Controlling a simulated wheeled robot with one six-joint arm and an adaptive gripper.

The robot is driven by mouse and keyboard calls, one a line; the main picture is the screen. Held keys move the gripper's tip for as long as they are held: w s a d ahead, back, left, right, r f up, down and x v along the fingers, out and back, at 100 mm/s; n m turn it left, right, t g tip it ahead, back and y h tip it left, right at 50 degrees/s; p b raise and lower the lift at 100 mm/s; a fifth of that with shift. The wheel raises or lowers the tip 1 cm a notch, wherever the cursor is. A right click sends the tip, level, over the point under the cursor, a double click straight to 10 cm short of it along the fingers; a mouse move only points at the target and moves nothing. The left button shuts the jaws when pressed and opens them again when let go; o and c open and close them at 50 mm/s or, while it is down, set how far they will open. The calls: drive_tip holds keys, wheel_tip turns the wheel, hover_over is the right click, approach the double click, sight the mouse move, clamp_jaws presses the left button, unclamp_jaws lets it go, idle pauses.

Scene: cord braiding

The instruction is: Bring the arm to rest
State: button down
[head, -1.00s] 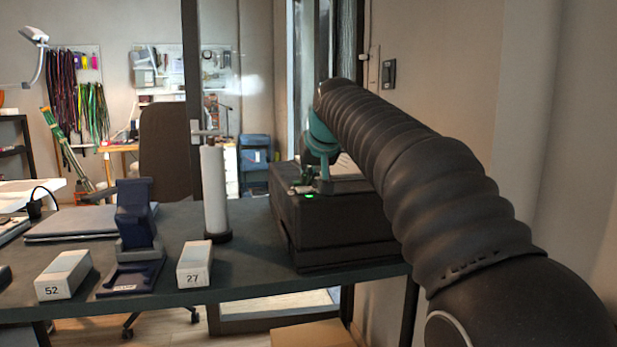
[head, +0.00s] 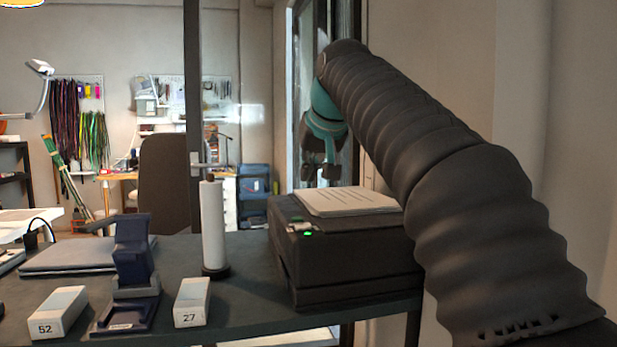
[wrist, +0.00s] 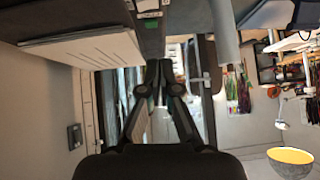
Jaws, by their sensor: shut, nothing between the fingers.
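My gripper (head: 321,178) is teal and dark, and in the head view it hangs above the black printer, behind the stack of printed paper. In the wrist view its two dark fingers (wrist: 159,70) meet at the tips with nothing between them. My black ribbed arm reaches in from the lower right of the head view and covers part of the wall and the table's right end.
The black printer (head: 345,265) with the paper stack (head: 347,201) stands at the table's right. A white roll (head: 213,228) on a stand, a blue stand (head: 134,262), a box marked 52 (head: 58,312) and a box marked 27 (head: 192,302) share the dark table (head: 250,307).

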idle(0.3)
drive_tip(key=s+d+f+g, duration=0.1)
drive_tip(key=s+d+f, duration=0.2)
drive_tip(key=s+f, duration=0.7)
drive_tip(key=s+d+f+m+g+h, duration=0.1)
drive_tip(key=s+d+f, duration=0.3)
drive_tip(key=s+f, duration=0.6)
drive_tip(key=s+d+f+g+h, duration=0.1)
drive_tip(key=s+d+f, duration=0.3)
drive_tip(key=s+f, duration=0.7)
wheel_tip(320, 180, down, 6)
drive_tip(key=shift+d+m, duration=0.25)
drive_tip(key=shift+m, duration=0.15)
